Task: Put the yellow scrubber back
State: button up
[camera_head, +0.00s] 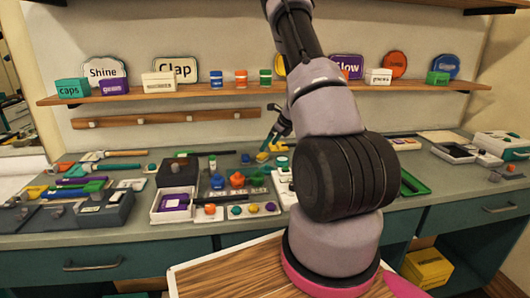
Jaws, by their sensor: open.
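I cannot tell for certain which thing is the yellow scrubber. A small yellow item (262,157) lies on the counter (150,229) just below my gripper. Another yellow item (35,191) lies at the far left among tools. My gripper (268,146) is small in the view, over the back middle of the counter, tilted down to the left. It is open, and I see nothing held between its fingers. My own arm hides part of the counter to the right of it.
A shelf (130,99) with signs and small boxes runs along the wall, with a peg rail (165,117) below. A white tray (172,205) with a purple pad, colored knobs and several tools crowd the counter. A green tray (414,184) is right of my arm.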

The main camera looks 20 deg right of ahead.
jog(key=s+a+r+n+y, duration=0.1)
jog(key=s+a+r+n, duration=0.35)
jog(key=r, duration=0.45)
jog(key=s+a+r+n, duration=0.4)
jog(key=a+r, duration=0.1)
jog(key=r, duration=0.3)
jog(key=s+a+r+n+y, duration=0.1)
jog(key=s+a+r+n, duration=0.35)
jog(key=r, duration=0.45)
jog(key=s+a+r+n+h, duration=0.1)
jog(key=s+a+r+n, duration=0.1)
jog(key=s, duration=0.4)
jog(key=s+a+r+n+t+h, duration=0.1)
jog(key=s+a+r+n, duration=0.1)
jog(key=s+r+n, duration=0.2)
jog(key=s+a+r+n+h, duration=0.1)
jog(key=s+a+r+n, duration=0.1)
jog(key=s+n, duration=0.5)
jog(key=s+r, duration=0.1)
jog(key=s, duration=0.2)
jog(key=shift+s+a, duration=0.25)
jog(key=shift+a, duration=0.1)
